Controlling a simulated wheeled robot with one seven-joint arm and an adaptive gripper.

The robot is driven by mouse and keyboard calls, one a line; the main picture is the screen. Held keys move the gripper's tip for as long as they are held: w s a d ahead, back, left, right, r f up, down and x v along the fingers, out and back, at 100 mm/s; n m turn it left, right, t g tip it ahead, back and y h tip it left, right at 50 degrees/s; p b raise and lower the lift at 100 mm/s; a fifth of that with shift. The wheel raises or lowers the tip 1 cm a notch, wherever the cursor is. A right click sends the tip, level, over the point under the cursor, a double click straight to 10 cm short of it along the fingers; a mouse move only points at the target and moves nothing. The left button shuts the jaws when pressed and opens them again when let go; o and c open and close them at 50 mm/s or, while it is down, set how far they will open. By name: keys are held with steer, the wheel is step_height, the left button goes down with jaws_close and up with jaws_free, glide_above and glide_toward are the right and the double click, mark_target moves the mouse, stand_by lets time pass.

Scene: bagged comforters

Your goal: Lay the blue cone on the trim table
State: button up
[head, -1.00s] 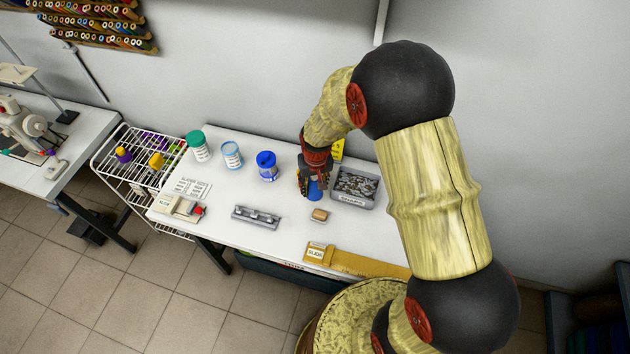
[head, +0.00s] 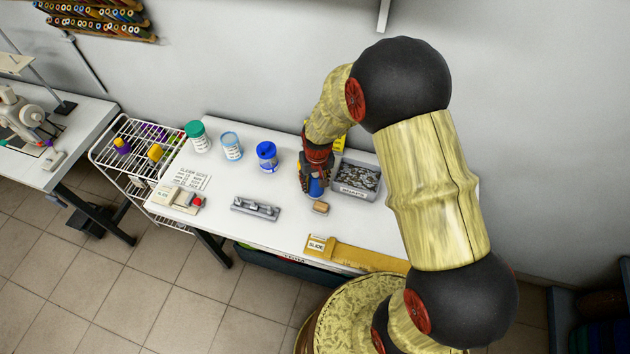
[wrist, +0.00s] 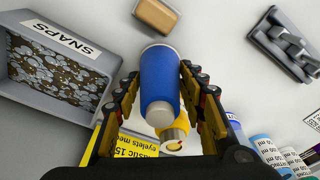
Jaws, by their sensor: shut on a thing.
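My gripper (head: 313,186) is shut on the blue cone (wrist: 160,85), with one finger on each side of it in the wrist view. The cone also shows just below the fingers in the head view (head: 317,187).
The snaps tray (head: 355,192) is close on the right, and the tan block (head: 320,208) is just in front. A yellow labelled box (wrist: 135,146) is behind the gripper. A grey holder (head: 255,208) and several jars stand left. Clear tabletop lies between.

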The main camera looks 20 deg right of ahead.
steer(key=shift+f+b, duration=0.35)
steer(key=shift+f, duration=0.2)
steer(key=o, duration=1.3)
steer(key=shift+o, duration=0.4)
steer(key=o, duration=0.6)
steer(key=shift+s+r+p, duration=0.15)
steer(key=shift+r+p, duration=1.05)
steer(key=shift+r, duration=0.55)
steer(key=shift+s+r+p, duration=0.15)
steer(key=shift+r+p, duration=1.05)
steer(key=shift+r, duration=0.55)
